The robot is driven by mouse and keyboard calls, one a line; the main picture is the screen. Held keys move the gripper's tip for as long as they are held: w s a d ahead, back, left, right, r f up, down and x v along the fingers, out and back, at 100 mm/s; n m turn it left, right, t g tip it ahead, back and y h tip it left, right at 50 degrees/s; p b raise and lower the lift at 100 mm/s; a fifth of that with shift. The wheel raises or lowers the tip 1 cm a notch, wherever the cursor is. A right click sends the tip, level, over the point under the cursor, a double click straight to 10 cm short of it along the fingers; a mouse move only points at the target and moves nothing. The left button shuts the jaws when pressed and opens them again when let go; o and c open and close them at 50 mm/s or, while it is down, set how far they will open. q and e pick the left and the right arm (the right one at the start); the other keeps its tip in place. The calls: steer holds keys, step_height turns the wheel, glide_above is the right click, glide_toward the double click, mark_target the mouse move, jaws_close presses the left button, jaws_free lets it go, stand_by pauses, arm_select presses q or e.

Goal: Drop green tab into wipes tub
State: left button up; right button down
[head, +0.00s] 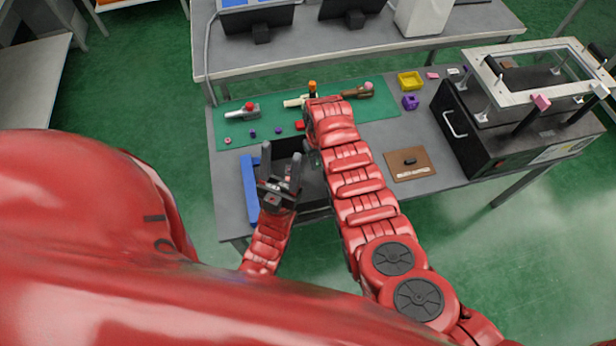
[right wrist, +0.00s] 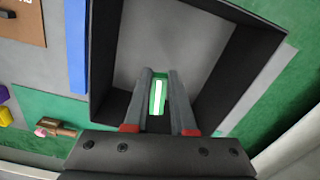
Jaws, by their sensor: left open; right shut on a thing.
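A dark open-topped box, which I take for the wipes tub (head: 314,188), stands near the table's front edge; the right wrist view looks into the tub (right wrist: 185,45), with its grey floor and black walls. My right gripper (right wrist: 157,92) is shut on the green tab (right wrist: 157,98), which has a white strip on its face. The gripper and tab are over the tub's opening; their exact height is unclear. In the head view my right arm partly hides this gripper. My left gripper (head: 280,168) is open and empty at the tub's left part, fingers apart.
A blue strip (head: 249,188) lies left of the tub. A green mat (head: 375,110) behind holds tools and small parts. A brown board (head: 411,164) and a black press-like machine (head: 500,125) are to the right. A yellow tray (head: 410,80) stands at the back.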

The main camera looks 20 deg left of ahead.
steer(key=c, duration=0.7)
jaws_free()
steer(key=shift+o, duration=0.2)
steer(key=shift+r, duration=0.2)
step_height(320, 180, up, 8)
steer(key=b, duration=0.2)
steer(key=shift+b, duration=0.3)
step_height(320, 180, up, 9)
steer(key=p, duration=0.6)
